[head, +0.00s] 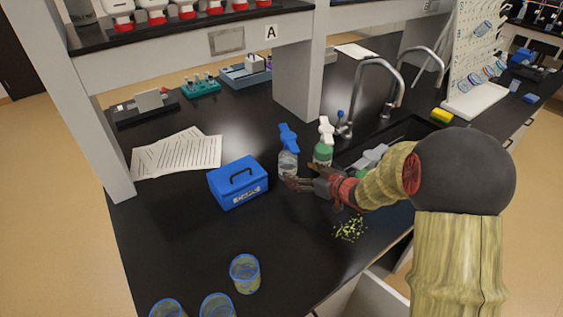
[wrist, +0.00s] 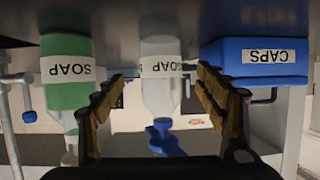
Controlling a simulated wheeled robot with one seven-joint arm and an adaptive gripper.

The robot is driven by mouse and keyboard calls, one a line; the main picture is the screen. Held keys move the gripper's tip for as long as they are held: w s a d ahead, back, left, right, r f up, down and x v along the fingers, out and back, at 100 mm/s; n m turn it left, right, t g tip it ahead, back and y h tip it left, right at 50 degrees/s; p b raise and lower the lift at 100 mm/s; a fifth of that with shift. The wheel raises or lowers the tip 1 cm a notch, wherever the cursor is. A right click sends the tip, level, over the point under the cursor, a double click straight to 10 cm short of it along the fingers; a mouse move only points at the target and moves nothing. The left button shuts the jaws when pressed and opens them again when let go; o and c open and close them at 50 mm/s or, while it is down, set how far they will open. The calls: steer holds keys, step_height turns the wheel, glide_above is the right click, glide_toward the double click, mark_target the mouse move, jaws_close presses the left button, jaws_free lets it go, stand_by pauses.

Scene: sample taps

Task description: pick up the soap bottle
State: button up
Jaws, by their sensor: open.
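Two bottles labelled SOAP stand on the black bench. One is clear with a blue pump top (head: 288,163); in the wrist view, which is upside down, this clear bottle (wrist: 160,85) shows between my fingers. The other is green with a white pump top (head: 323,152); the green bottle (wrist: 66,95) is at left in the wrist view, outside my fingers. My gripper (head: 301,176) is open, low beside the clear bottle, with one finger near its front. In the wrist view my gripper (wrist: 160,76) shows no clear contact; how deep the bottle sits between the fingers is unclear.
A blue CAPS box (head: 238,183) stands left of the clear bottle. Green-yellow bits (head: 350,229) lie in front of my gripper. Several blue-rimmed beakers (head: 245,272) are at the front. The taps (head: 372,68) and sink are behind right. Papers (head: 178,153) lie at left.

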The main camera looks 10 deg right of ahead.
mark_target(288, 166)
steer(key=b+x, duration=0.3)
steer(key=x, duration=0.4)
steer(key=shift+w+a, duration=0.2)
steer(key=shift+w, duration=0.1)
steer(key=shift+r, duration=0.1)
steer(key=c, duration=1.7)
steer(key=shift+r, duration=0.1)
steer(key=shift+c, duration=0.5)
